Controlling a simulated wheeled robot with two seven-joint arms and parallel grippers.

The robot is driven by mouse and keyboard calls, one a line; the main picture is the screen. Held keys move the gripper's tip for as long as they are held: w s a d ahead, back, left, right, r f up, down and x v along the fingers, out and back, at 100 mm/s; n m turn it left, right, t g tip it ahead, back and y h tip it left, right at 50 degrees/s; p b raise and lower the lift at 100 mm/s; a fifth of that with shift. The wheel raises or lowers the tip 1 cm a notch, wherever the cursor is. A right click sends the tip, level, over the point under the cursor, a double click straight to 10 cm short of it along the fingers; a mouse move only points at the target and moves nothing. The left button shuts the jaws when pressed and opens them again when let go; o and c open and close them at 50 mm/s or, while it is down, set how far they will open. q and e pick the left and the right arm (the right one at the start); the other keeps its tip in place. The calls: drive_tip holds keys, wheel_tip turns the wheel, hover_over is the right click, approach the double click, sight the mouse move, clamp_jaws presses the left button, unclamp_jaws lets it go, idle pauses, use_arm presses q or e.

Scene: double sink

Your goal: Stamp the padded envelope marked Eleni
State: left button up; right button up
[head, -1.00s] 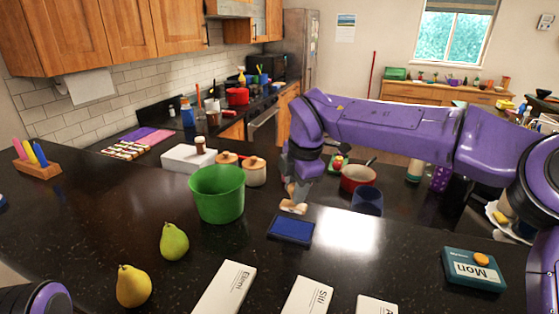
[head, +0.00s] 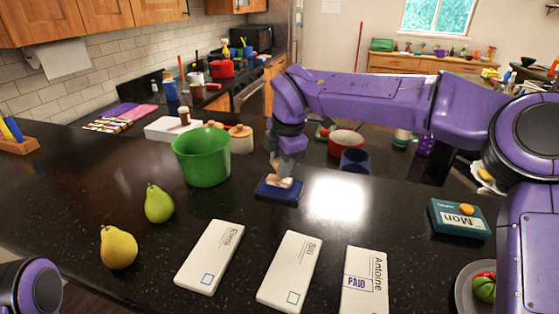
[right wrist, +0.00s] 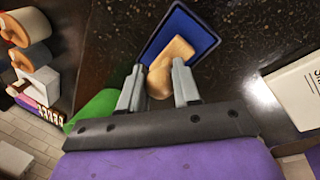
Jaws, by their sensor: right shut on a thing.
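The white padded envelope marked Eleni (head: 210,257) lies on the dark counter at the front, left of two others. Its lower end bears an empty outlined square. My right gripper (head: 284,168) points down and is shut on a wooden stamp (right wrist: 172,64). The stamp is at the blue ink pad (head: 278,194), its base over the pad's surface and apparently touching it. In the right wrist view the pad (right wrist: 196,30) shows behind the stamp, between the fingers. The stamp's face is hidden. My left gripper is out of view.
The Siti envelope (head: 290,270) has an empty square; the Antoine envelope (head: 364,285) bears a PAID mark. A green pot (head: 201,158), two pears (head: 118,248) and a teal Mon box (head: 459,219) stand around. Counter between pad and envelopes is clear.

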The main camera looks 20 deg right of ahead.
drive_tip(key=shift+s+r, duration=0.2)
drive_tip(key=shift+s, duration=0.15)
drive_tip(key=shift+w+f, duration=0.25)
drive_tip(key=shift+w, duration=0.25)
drive_tip(key=shift+s, duration=0.3)
drive_tip(key=shift+w+f+b, duration=0.15)
drive_tip(key=shift+f+b, duration=0.05)
drive_tip(key=shift+b, duration=0.1)
drive_tip(key=shift+f+b, duration=0.3)
drive_tip(key=shift+b, duration=0.1)
idle(0.8)
drive_tip(key=shift+r+p, duration=2.35)
drive_tip(key=shift+r, duration=1.25)
